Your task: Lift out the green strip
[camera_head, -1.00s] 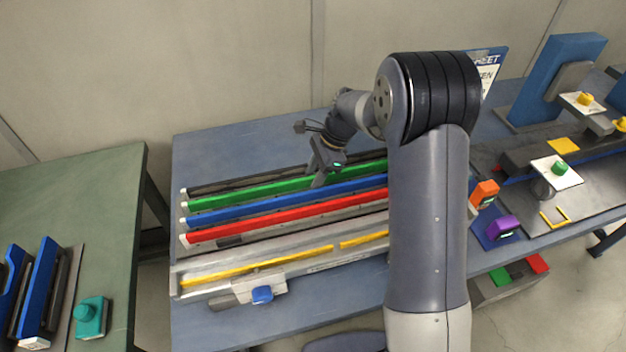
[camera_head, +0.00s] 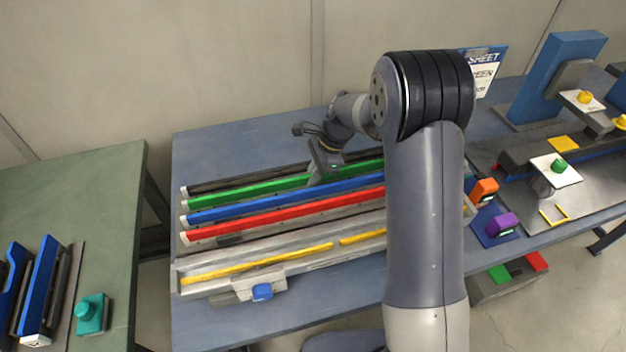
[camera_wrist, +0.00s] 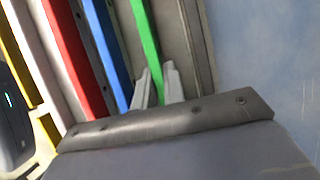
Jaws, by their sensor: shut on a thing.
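The green strip (camera_head: 245,190) is a long bar lying in the rack on the blue-grey table, between an empty-looking dark channel behind it and the blue strip (camera_head: 250,201) in front. My gripper (camera_head: 315,180) reaches down onto the green strip right of its visible middle. In the wrist view the fingers (camera_wrist: 157,88) stand on either side of the green strip (camera_wrist: 146,35), shut on it. My arm hides the right ends of the strips. I cannot tell whether the green strip is clear of its channel.
The red strip (camera_head: 260,217) lies in front of the blue one, parallel to it. A metal rail with yellow lines (camera_head: 290,257) and a blue-knobbed slider (camera_head: 262,291) lies at the front. The table's back left (camera_head: 230,145) is clear.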

